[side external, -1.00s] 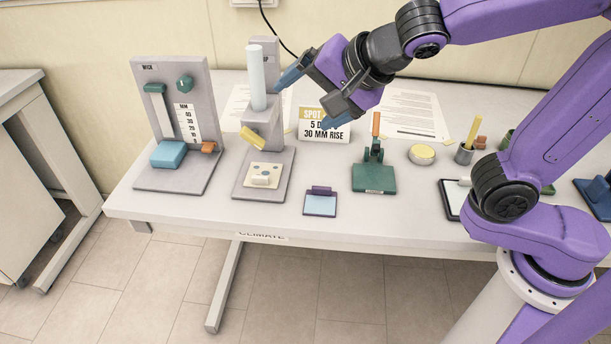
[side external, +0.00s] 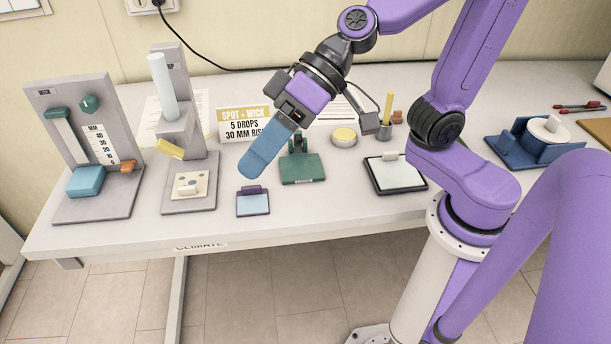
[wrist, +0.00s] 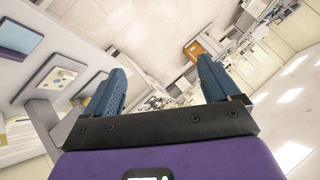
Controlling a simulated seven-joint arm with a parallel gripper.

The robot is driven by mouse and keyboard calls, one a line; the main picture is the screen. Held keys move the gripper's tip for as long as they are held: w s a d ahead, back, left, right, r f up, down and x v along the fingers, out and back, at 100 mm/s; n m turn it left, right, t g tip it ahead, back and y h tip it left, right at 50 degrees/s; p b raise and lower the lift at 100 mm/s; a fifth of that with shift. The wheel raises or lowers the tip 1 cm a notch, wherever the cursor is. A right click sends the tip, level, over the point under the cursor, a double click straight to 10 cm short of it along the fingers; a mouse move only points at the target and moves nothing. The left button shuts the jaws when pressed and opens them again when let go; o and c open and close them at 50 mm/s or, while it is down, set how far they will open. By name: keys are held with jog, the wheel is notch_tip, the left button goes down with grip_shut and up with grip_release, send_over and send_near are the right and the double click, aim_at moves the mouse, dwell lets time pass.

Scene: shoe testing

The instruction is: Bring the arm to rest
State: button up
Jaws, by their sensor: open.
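My gripper (side external: 262,150) hangs in the air above the table, pointing down and to the left in the side view. Its blue fingers overlap the area between the spot/wick sign and the green stand. In the wrist view my gripper (wrist: 160,85) shows two blue fingers spread apart with nothing between them. The floor and the room lie beyond the fingertips in that view.
On the table (side external: 330,215) stand a wick gauge (side external: 97,130), a drop stand (side external: 190,150), a sign (side external: 243,122), a green stand (side external: 302,168), a yellow-topped tin (side external: 344,137), a black-rimmed tablet (side external: 395,174) and a blue fixture (side external: 535,145). The front table edge is clear.

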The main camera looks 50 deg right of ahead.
jog(key=s+d+f+n+g+h, duration=0.1)
jog(key=s+d+f+n+h, duration=0.2)
jog(key=d, duration=0.6)
jog(key=s+d+f+n+g+h, duration=0.1)
jog(key=s+d+f+n+h, duration=0.2)
jog(key=s+d+f+h, duration=0.3)
jog(key=s+d, duration=0.1)
jog(key=d, duration=0.3)
jog(key=shift+s+d+f+n+g+h, duration=0.15)
jog(key=shift+s+f+n+g+h, duration=0.15)
jog(key=shift+f+n, duration=0.1)
jog(key=shift+r, duration=0.1)
jog(key=shift+c, duration=0.4)
jog(key=shift+w, duration=0.15)
